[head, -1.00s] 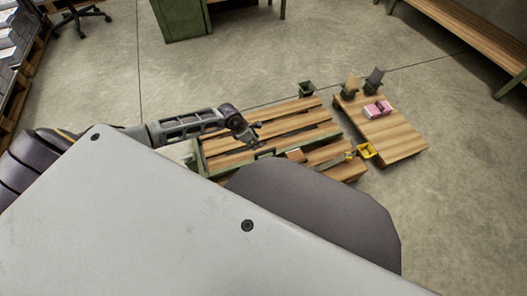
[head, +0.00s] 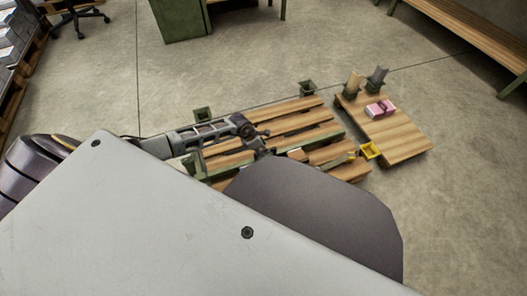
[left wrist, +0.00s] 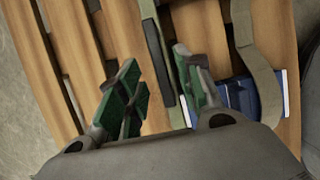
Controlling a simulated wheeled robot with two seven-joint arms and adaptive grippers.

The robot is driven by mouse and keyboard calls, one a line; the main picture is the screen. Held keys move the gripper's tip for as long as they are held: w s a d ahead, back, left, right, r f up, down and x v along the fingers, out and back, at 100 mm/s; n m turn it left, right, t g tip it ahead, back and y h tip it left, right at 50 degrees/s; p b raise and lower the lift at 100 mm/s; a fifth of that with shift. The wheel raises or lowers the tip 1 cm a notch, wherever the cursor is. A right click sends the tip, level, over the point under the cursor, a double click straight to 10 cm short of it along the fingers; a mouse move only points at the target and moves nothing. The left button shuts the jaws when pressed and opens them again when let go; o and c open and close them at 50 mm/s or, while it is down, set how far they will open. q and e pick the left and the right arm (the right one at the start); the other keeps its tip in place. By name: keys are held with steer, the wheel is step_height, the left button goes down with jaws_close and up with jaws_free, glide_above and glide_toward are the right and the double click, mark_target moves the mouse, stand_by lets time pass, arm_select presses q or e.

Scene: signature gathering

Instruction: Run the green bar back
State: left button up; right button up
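My left gripper (head: 262,146) is low over the slatted wooden pallet-like platform (head: 285,124) in the head view. In the left wrist view the left gripper (left wrist: 157,64) is open, its two green-padded fingers spread apart. A dark olive-green bar (left wrist: 158,50) runs between the fingers, over the slats; I see no finger closed on it. A second olive band (left wrist: 243,35) curves down to the right of the fingers. A blue, white-edged block (left wrist: 242,97) lies beneath that band, partly hidden by the right finger. My right gripper is not in view.
A small wooden board (head: 398,140) stands to the right, holding pink blocks (head: 380,108) and two upright holders. A yellow tray (head: 370,151) is at its near edge. Green posts (head: 307,87) stand at the platform's far side.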

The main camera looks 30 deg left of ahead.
mark_target(275, 152)
arm_select(q)
steer(key=shift+b+x, duration=0.5)
steer(key=shift+x, duration=0.75)
jaws_close()
